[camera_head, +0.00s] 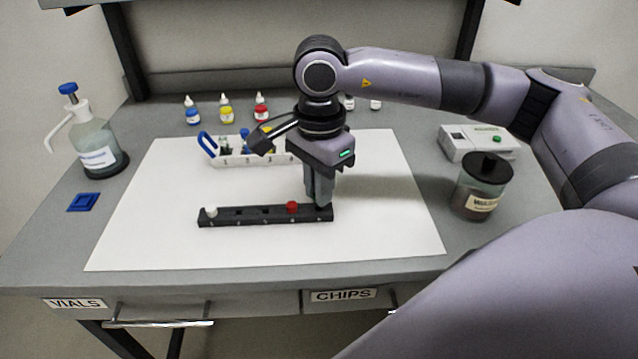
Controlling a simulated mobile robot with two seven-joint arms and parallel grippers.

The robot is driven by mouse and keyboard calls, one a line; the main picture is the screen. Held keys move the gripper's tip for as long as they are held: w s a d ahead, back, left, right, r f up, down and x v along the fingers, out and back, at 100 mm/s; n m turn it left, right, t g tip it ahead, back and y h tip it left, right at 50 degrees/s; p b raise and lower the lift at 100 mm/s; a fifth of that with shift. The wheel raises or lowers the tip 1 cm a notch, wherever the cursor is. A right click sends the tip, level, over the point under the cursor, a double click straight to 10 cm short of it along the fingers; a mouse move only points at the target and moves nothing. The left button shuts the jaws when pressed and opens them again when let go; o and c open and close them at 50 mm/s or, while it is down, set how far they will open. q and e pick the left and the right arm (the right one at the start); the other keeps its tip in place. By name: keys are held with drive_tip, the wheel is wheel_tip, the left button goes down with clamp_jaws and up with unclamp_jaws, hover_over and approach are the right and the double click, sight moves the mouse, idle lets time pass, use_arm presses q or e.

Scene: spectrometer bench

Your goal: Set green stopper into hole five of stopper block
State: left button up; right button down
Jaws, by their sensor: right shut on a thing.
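The black stopper block (278,219) lies on the white mat, its row of numbered holes running left to right. A white stopper (211,210) sits at its left end and a red stopper (292,206) sits in the fourth position. My right gripper (320,204) points down with its fingertips at the block's right end, over hole five. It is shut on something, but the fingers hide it. I cannot make out the green stopper in this view. I cannot tell whether what is held touches the block. My left gripper is not in view.
Behind the block stands a white vial rack (228,160) with a blue handle. Dropper bottles (226,110) line the back. A wash bottle (98,145) stands left and a dark-lidded jar (479,190) right. The front of the white mat (260,250) is clear.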

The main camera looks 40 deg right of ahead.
drive_tip(key=shift+f, duration=0.15)
drive_tip(key=shift+f+b, duration=0.9)
drive_tip(key=c, duration=1.1)
unclamp_jaws()
wheel_tip(320, 180, up, 7)
drive_tip(key=shift+r, duration=0.1)
